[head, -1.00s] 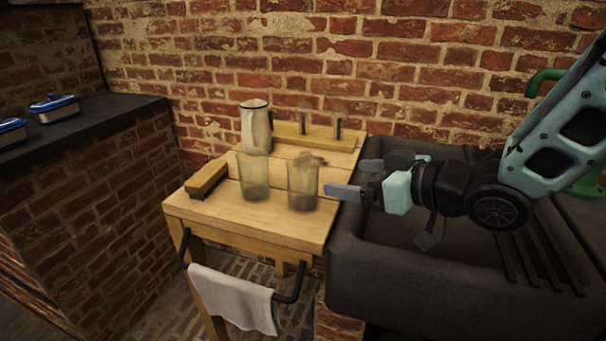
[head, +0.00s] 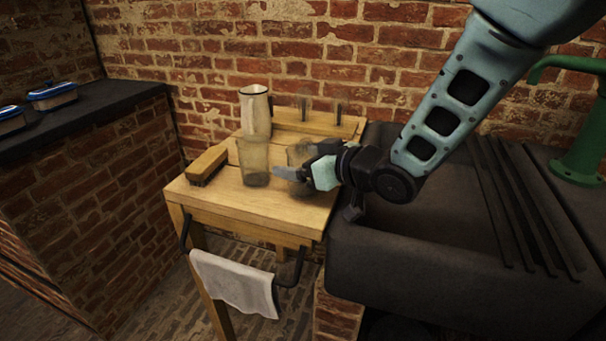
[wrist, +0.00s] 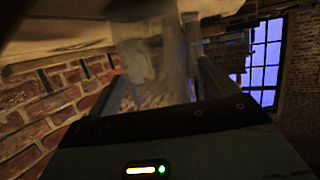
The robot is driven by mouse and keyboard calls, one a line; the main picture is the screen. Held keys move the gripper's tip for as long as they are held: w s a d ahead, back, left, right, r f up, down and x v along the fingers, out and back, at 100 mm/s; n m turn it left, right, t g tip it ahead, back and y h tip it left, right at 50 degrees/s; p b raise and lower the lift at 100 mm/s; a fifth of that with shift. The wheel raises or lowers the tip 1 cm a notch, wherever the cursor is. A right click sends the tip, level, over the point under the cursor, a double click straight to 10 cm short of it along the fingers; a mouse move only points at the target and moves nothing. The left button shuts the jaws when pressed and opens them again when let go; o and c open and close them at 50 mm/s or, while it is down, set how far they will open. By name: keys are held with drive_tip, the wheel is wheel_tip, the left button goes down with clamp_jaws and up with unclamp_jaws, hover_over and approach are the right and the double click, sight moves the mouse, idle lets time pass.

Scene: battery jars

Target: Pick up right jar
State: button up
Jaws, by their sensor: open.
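Two clear, smoky glass jars stand upright on the small wooden table (head: 230,199). The left jar (head: 254,163) is in full view. The right jar (head: 296,157) stands beside it, partly hidden behind my gripper (head: 290,172). My gripper is open and level, reaching in from the right at the jar's lower half. In the wrist view the right jar (wrist: 150,62) shows between the two fingers, which extend on either side of it. I cannot tell whether either finger touches the glass.
A white pitcher (head: 256,112) stands behind the left jar, beside a wooden rack (head: 318,124) against the brick wall. A brush (head: 206,164) lies at the table's left. A dark sink (head: 420,255) adjoins on the right. A cloth (head: 235,282) hangs in front.

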drive_tip(key=c, duration=1.2)
drive_tip(key=shift+o, duration=0.2)
